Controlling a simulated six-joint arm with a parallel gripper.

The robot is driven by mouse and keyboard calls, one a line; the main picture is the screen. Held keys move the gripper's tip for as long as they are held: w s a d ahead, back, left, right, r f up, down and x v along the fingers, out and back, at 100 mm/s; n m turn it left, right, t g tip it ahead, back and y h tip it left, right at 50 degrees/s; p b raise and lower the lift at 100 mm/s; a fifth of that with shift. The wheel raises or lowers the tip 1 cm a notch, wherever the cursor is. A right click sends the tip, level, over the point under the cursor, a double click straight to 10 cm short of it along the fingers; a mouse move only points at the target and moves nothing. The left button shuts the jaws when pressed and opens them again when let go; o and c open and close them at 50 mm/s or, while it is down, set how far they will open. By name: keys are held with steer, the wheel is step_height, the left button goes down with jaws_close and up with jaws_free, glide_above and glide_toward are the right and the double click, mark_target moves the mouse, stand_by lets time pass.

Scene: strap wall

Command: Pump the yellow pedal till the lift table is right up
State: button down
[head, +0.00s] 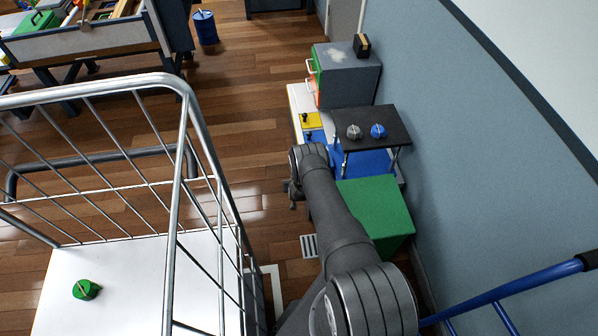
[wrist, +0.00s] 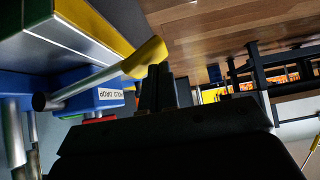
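In the wrist view the yellow pedal (wrist: 146,57) is a flat pad on a grey bar beside a blue housing labelled "HOLD DROP" (wrist: 109,96). My gripper (wrist: 157,72) has its dark fingers together, with nothing visible between them. Their tips are close to the pedal's edge; I cannot tell whether they touch. In the head view, what looks like the lift table has a black top (head: 372,141) above a blue base, carrying a grey knob (head: 354,132) and a blue knob (head: 378,131). My arm hides the pedal there.
A green box (head: 377,208) stands right of my arm, near the blue wall. A grey cabinet (head: 345,78) is behind the black top. A wire cage trolley (head: 185,130) with a green knob (head: 86,290) on its white floor fills the left. Wooden floor (head: 245,110) lies between.

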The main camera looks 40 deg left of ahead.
steer(key=shift+s+a+r, duration=0.2)
steer(key=shift+r, duration=0.3)
steer(key=s+d+r, duration=0.2)
steer(key=s+r, duration=0.6)
steer(key=r, duration=0.1)
steer(key=shift+f, duration=0.1)
steer(key=w+a+f, duration=0.2)
steer(key=w+f, duration=0.4)
steer(key=shift+w+a, duration=0.35)
stand_by(0.4)
stand_by(0.5)
